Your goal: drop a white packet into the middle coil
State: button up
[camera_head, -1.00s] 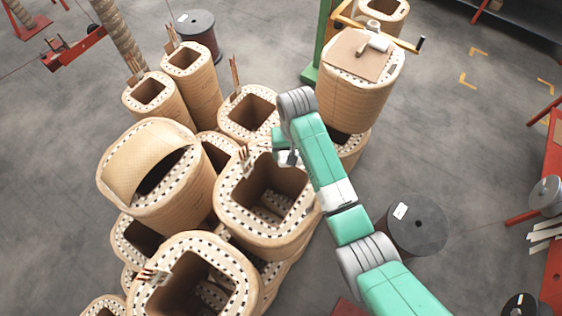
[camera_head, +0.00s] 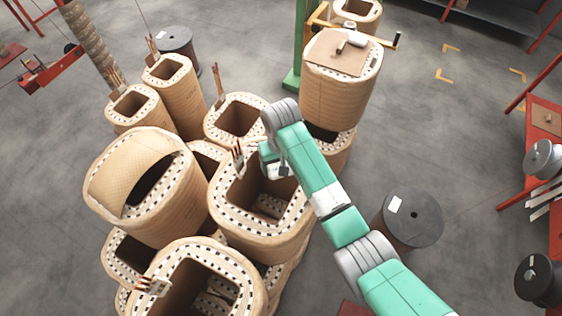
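The middle coil (camera_head: 220,214) is a tan, square-holed winding with a dotted rim and an open core, standing among the other coils. My green and grey arm reaches over its right side from the lower right. My gripper (camera_head: 283,171) is small and partly hidden by the arm. It appears over the coil's upper right opening, pointing down. Whether its fingers are open or shut cannot be seen. I cannot make out a white packet in the gripper or inside the coil's dark core.
Other coils crowd around, including one with a curved tan sheet (camera_head: 128,185) and a front coil (camera_head: 181,262). A tall coil (camera_head: 336,92) carries a board with a whitish tool (camera_head: 352,42). A dark drum (camera_head: 413,217) stands right.

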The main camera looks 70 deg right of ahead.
jog(key=shift+f+b, duration=0.45)
jog(key=shift+f, duration=0.5)
jog(key=shift+r, duration=0.1)
jog(key=o, duration=1)
notch_tip(320, 180, up, 8)
jog(key=shift+f, duration=0.1)
